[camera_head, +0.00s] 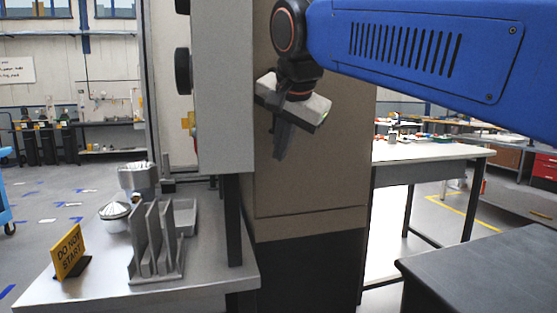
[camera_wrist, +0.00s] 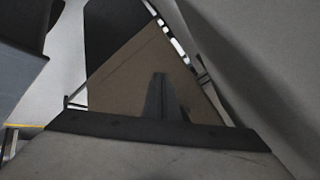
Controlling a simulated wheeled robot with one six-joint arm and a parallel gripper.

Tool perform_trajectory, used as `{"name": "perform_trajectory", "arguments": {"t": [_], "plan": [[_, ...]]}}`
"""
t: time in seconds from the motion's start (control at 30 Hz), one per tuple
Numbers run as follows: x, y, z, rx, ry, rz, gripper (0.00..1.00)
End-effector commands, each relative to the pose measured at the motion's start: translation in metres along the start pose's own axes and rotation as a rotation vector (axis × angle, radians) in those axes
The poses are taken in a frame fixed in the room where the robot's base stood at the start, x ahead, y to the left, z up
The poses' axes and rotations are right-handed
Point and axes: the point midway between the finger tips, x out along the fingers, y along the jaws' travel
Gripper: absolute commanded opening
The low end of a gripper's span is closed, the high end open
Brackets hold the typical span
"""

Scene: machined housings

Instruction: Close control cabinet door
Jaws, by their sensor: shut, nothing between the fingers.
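The tan control cabinet (camera_head: 330,195) stands in the middle of the head view, with a dark base. A light grey panel (camera_head: 225,90), apparently its door, stands at the cabinet's left with black round knobs (camera_head: 183,70) along its left edge. I cannot tell how far it is open. My gripper (camera_head: 281,152) is shut and empty, pointing down in front of the tan side, right of the grey panel. I cannot tell whether it touches either. In the wrist view, the shut fingers (camera_wrist: 160,80) show against a tan surface (camera_wrist: 130,65).
A grey bench (camera_head: 190,290) at the lower left holds a yellow DO NOT START sign (camera_head: 68,250), a slotted rack (camera_head: 155,245) and metal parts (camera_head: 138,178). A white table (camera_head: 430,151) stands behind at right. A dark tabletop (camera_head: 490,270) fills the lower right.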

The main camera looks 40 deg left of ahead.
Motion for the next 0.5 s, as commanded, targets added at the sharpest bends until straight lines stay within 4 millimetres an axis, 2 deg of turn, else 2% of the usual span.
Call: {"name": "perform_trajectory", "arguments": {"t": [0.1,0.5], "plan": [[-0.026,-0.001,0.000,-0.001,0.001,-0.003,0.00],[-0.101,0.000,0.000,0.000,0.000,-0.003,0.00]]}}
